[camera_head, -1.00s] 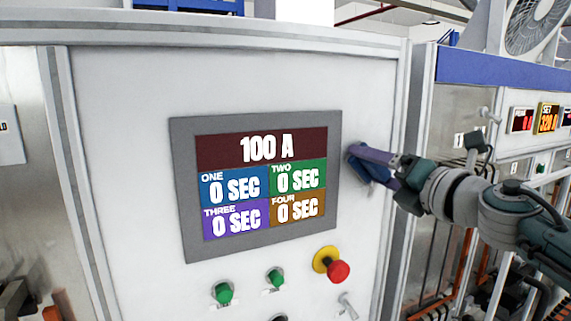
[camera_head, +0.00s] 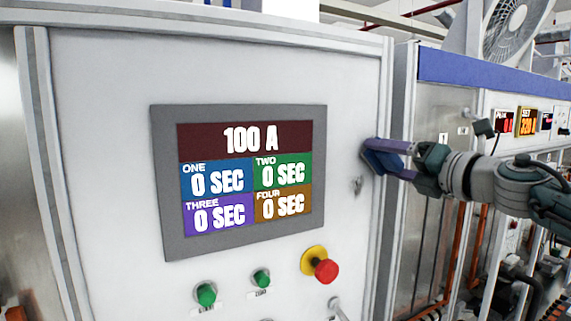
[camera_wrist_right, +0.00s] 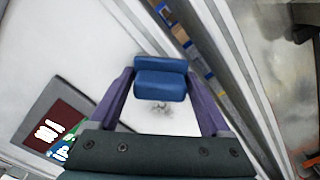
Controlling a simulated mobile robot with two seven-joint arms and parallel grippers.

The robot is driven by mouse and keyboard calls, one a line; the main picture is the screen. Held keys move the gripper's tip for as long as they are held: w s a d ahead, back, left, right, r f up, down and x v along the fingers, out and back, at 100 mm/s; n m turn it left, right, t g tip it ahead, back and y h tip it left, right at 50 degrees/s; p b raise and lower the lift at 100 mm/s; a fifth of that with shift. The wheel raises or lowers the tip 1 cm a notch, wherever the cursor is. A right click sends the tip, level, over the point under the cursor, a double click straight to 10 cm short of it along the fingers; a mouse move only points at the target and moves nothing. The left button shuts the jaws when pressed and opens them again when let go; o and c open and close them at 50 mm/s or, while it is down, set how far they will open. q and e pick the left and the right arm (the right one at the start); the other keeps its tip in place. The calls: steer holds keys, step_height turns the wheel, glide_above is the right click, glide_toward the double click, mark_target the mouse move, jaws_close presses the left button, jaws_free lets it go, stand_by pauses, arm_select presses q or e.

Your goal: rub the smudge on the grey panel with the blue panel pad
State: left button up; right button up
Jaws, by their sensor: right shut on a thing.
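The light grey panel (camera_head: 345,75) is the front of the tall cabinet. The dark smudge (camera_head: 357,186) is near its right edge, right of the display; it also shows in the right wrist view (camera_wrist_right: 160,107). My right gripper (camera_head: 386,158) is shut on the blue panel pad (camera_head: 380,162). In the right wrist view the pad (camera_wrist_right: 160,85) sits between the two purple fingers, just above the smudge in the picture. In the head view the pad is up and right of the smudge. I cannot tell whether it touches the panel. My left gripper is out of view.
A display (camera_head: 240,180) in a dark grey frame is left of the smudge. Below are a red emergency knob (camera_head: 325,270), green buttons (camera_head: 206,295) and a small switch (camera_head: 337,308). The cabinet's right edge and a second cabinet (camera_head: 450,95) are close to the pad.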

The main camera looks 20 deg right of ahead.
steer(key=shift+s+r+p, duration=0.1)
steer(key=shift+s+p, duration=0.2)
steer(key=s+p, duration=0.1)
steer(key=s, duration=0.3)
steer(key=shift+s+d+p, duration=0.2)
steer(key=shift+s+p, duration=0.05)
steer(key=shift+p, duration=0.15)
steer(key=shift+s, duration=0.5)
steer(key=shift+s, duration=0.1)
steer(key=s, duration=0.2)
steer(key=shift+s+d+p, duration=0.15)
steer(key=shift+s+p, duration=0.2)
steer(key=shift+s, duration=0.05)
